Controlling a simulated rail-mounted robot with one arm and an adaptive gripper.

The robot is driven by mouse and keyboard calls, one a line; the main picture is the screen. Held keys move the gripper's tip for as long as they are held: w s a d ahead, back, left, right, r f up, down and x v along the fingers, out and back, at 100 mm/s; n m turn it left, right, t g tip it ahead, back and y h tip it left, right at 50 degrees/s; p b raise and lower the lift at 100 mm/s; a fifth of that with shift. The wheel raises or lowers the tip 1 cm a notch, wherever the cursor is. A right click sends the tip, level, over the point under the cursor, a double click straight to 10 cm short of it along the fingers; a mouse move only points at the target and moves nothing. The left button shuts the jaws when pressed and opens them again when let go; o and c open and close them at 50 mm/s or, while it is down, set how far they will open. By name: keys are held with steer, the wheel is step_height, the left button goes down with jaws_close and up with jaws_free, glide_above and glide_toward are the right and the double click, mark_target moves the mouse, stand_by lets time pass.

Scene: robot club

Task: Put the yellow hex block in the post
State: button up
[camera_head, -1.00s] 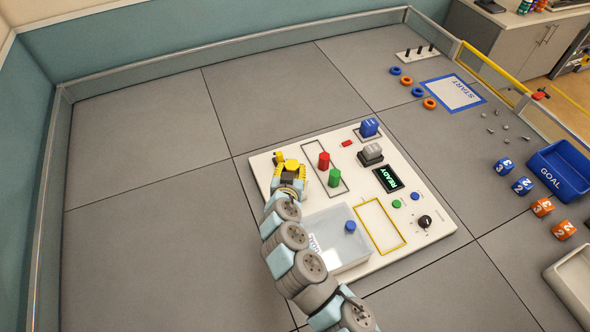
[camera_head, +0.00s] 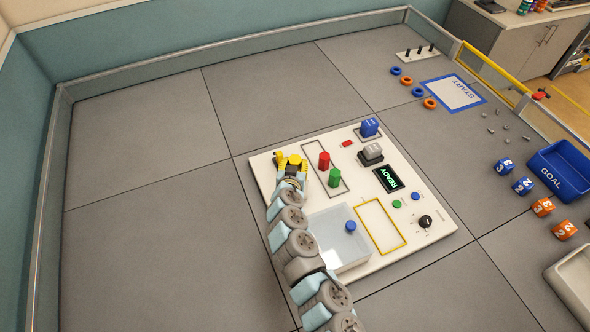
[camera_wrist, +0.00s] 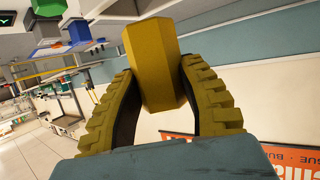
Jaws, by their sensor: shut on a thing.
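The yellow hex block (camera_wrist: 155,62) is between the two yellow ribbed fingers of my gripper (camera_wrist: 160,95) in the wrist view. The fingers press on its sides and its long end sticks out past them. In the head view my gripper (camera_head: 291,163) is over the left back part of the white board, with the block (camera_head: 279,156) at its fingers. Whether the block touches the board is hard to tell. I cannot make out for certain which part is the post. A red block (camera_head: 324,160) and a green block (camera_head: 335,177) stand upright in an outlined strip to the right.
The white board (camera_head: 420,236) also carries a blue block (camera_head: 369,127), a grey switch (camera_head: 371,152), a READY screen (camera_head: 388,179), a dark knob (camera_head: 425,221) and a clear box with a blue knob (camera_head: 350,226). Floor (camera_head: 140,150) left of the board is clear.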

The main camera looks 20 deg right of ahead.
steer(key=shift+w+d+f, duration=0.1)
steer(key=shift+w+f, duration=0.2)
steer(key=shift+f, duration=0.35)
steer(key=shift+f+b, duration=0.3)
steer(key=shift+f, duration=0.9)
steer(key=shift+f, duration=0.15)
steer(key=o, duration=1.1)
